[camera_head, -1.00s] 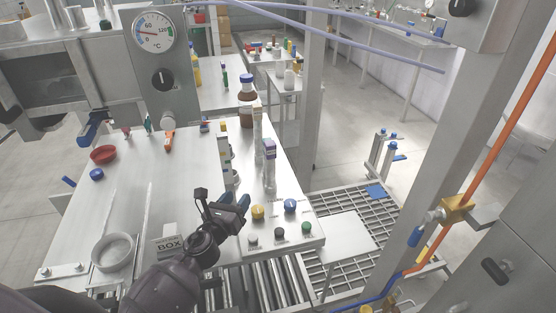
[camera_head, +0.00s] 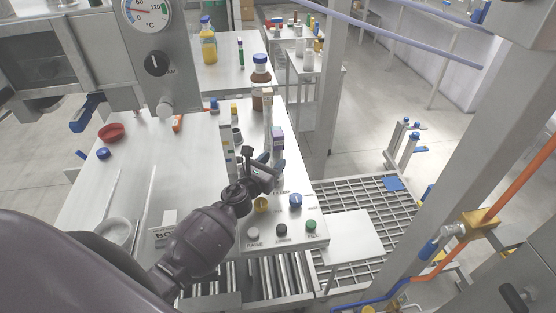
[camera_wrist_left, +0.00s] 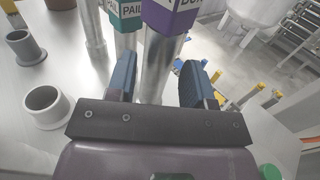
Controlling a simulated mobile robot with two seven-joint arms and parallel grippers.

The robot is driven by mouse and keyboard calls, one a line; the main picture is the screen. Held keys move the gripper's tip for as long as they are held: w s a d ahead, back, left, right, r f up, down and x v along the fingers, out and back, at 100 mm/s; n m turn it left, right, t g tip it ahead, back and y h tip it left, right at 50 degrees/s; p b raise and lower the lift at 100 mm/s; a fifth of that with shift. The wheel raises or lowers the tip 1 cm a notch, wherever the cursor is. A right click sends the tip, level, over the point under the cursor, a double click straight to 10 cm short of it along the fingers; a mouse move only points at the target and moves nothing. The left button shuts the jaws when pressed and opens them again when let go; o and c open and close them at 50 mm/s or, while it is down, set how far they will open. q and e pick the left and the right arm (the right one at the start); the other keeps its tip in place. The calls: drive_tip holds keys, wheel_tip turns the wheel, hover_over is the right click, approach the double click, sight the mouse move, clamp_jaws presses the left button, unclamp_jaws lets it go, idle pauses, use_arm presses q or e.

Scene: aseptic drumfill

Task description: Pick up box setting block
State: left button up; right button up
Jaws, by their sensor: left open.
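The box setting block is a tall grey post with a purple top, seen in the head view (camera_head: 278,142). In the left wrist view its purple top reads BOX (camera_wrist_left: 174,18), and its post runs down between my fingers. My left gripper (camera_head: 268,170) is open, and in the left wrist view its blue fingertips (camera_wrist_left: 160,82) stand on either side of the post. I cannot tell whether either finger touches it. A similar post with a green top labelled PAIL (camera_wrist_left: 124,16) stands just left of it. My right gripper is not in view.
Yellow (camera_head: 261,204), blue (camera_head: 296,200) and green (camera_head: 311,225) knobs sit on the panel near the gripper. A brown bottle (camera_head: 260,78) stands behind the posts. In the left wrist view, grey cups (camera_wrist_left: 46,106) stand at left. A BOX plate (camera_head: 163,237) lies nearer on the table.

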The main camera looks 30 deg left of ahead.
use_arm(q)
drive_tip(key=shift+w+d+f, duration=0.1)
drive_tip(key=shift+w, duration=1.2)
drive_tip(key=shift+w+d+f, duration=0.1)
drive_tip(key=shift+w, duration=1.2)
drive_tip(key=shift+c, duration=0.3)
drive_tip(key=c, duration=0.7)
drive_tip(key=shift+c, duration=0.5)
drive_tip(key=shift+r, duration=0.15)
